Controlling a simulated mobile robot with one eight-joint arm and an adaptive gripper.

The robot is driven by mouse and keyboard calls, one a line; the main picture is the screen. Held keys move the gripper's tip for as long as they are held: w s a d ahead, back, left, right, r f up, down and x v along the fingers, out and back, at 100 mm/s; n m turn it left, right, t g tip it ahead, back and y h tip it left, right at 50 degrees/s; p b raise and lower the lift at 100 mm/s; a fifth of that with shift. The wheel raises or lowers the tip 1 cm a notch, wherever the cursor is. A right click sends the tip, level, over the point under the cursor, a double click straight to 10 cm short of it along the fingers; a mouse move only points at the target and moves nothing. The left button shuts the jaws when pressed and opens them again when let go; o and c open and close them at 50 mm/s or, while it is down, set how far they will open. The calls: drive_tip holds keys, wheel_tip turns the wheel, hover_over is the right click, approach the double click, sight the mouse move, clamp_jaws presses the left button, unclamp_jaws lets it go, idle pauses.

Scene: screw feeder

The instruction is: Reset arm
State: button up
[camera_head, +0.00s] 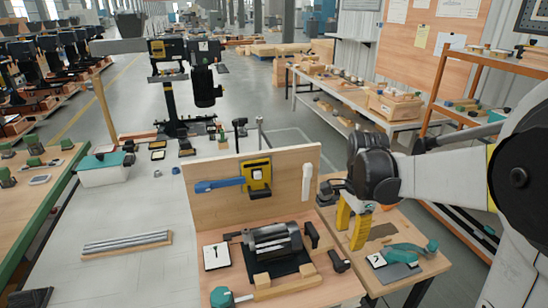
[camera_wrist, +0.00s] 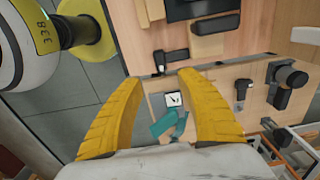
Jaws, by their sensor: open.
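My gripper (camera_head: 352,226) hangs fingers-down at the right of the upright wooden board. Its two yellow fingers are spread apart and nothing shows between them; in the wrist view they stand apart too (camera_wrist: 160,76). A black and silver machine (camera_head: 272,246), perhaps the screw feeder, sits on a wooden base left of my gripper. The teal tool also shows in the wrist view (camera_wrist: 170,125), well beyond the fingers.
The upright board (camera_head: 220,212) carries a yellow and blue tool (camera_head: 256,180). A wooden tray with grey rods (camera_head: 127,244) lies on the white table. A shelf with parts (camera_head: 350,105) stands behind. Open floor lies beyond the tables.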

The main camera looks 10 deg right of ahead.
drive_tip(key=s+a+r+n+t, duration=0.3)
drive_tip(key=s+a+n, duration=0.2)
drive_tip(key=n, duration=0.4)
drive_tip(key=s+a+r+n+t, duration=0.3)
drive_tip(key=s+a+n+t, duration=0.1)
drive_tip(key=a+n, duration=0.4)
drive_tip(key=shift+s+a+n, duration=0.25)
drive_tip(key=shift+s+n, duration=0.15)
drive_tip(key=shift+s, duration=0.5)
